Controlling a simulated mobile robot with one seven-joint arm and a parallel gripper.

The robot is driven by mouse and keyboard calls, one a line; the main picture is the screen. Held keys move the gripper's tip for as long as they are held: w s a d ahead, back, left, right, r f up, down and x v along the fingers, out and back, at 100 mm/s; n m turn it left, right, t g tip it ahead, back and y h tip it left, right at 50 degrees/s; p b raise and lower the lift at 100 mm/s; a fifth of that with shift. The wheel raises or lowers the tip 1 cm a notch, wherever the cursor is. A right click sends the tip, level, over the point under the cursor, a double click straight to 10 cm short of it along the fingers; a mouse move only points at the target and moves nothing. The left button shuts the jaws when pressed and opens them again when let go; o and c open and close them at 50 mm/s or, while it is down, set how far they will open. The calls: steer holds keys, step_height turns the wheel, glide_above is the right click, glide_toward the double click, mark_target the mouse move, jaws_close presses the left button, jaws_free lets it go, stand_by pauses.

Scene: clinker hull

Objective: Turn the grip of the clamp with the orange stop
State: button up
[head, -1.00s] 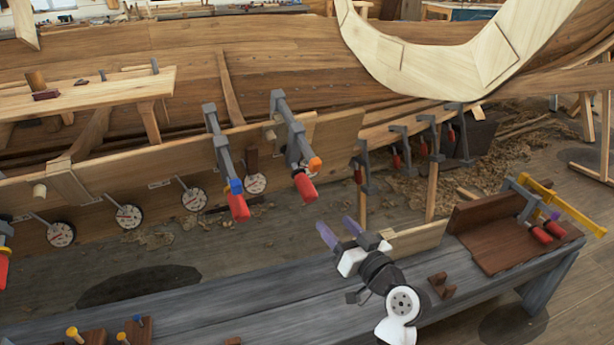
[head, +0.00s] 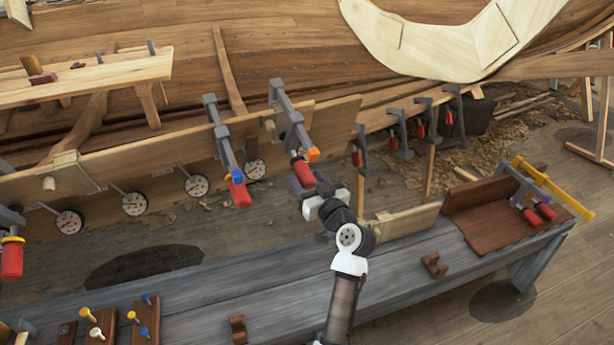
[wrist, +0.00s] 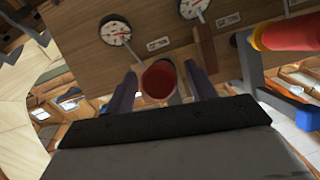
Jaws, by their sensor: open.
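The clamp with the orange stop (head: 313,154) hangs on the plank, its grey bar (head: 290,112) slanting down to a red grip (head: 303,173). My gripper (head: 304,188) is open at the lower end of this grip, with its purple fingers partly covering it. In the wrist view the grip (wrist: 158,80) shows nearly end-on between the two fingers of my gripper (wrist: 160,75), with some room on each side. I cannot tell whether either finger touches it. The orange stop is hidden in the wrist view.
A clamp with a blue stop (head: 237,176) hangs close on the left. Another red grip (wrist: 290,32) is near the fingers in the wrist view. Round dials (head: 194,186) line the plank. The grey bench (head: 200,300) lies below, carrying small pegged blocks.

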steer(key=shift+w+a, duration=0.2)
steer(key=shift+w, duration=0.1)
steer(key=c, duration=1)
steer(key=shift+f+y+b, duration=0.1)
steer(key=shift+y+b, duration=0.2)
steer(key=shift+f+m+g+y+b, duration=0.1)
steer(key=shift+m+g+y+b, duration=0.3)
steer(key=shift+m+y+b, duration=0.45)
steer(key=m+y+b, duration=0.2)
steer(key=m, duration=0.1)
steer(key=shift+m+g+b, duration=0.25)
steer(key=shift+g+b, duration=0.05)
steer(key=shift+b, duration=0.05)
steer(key=shift+y, duration=0.25)
